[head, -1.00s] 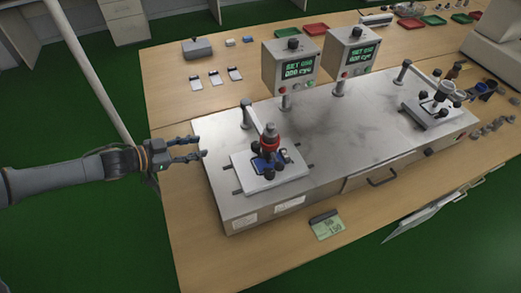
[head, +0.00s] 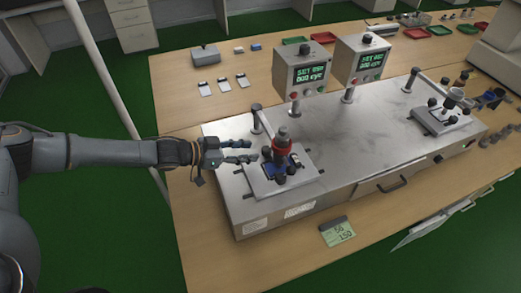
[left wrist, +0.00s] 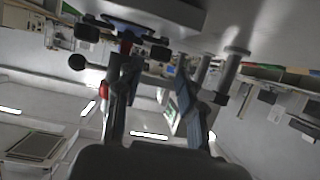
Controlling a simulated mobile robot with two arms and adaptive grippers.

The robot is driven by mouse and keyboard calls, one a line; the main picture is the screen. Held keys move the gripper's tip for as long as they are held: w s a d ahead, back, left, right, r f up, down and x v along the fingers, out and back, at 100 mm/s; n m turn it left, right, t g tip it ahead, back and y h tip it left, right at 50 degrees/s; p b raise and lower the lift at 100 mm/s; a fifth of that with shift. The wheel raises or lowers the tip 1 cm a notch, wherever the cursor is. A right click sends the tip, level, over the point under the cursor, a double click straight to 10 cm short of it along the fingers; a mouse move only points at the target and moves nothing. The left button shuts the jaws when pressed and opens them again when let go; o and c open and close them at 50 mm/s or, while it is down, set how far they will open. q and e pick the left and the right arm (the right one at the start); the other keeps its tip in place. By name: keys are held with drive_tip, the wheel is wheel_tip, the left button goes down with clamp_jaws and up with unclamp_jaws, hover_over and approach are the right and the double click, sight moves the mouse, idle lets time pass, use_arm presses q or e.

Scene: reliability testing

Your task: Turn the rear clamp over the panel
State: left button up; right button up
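On the left test station, a blue panel (head: 271,172) lies on a light plate (head: 258,187), mostly hidden under a post with a red collar (head: 282,147). Dark clamp knobs stand around it; the rear clamp (head: 267,152) seems to be the knob at the far left of the post. My left gripper (head: 252,151) is open and empty, its fingers pointing right, just left of this knob and apparently apart from it. My right gripper is out of view.
Two counter boxes (head: 309,75) stand behind the steel bench top (head: 350,130). A bent arm post (head: 258,117) rises close behind the station. A second station (head: 440,118) is at the right.

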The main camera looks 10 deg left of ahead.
sight(263, 150)
use_arm(q)
drive_tip(key=x, duration=0.5)
clamp_jaws()
drive_tip(key=shift+w+r, duration=0.1)
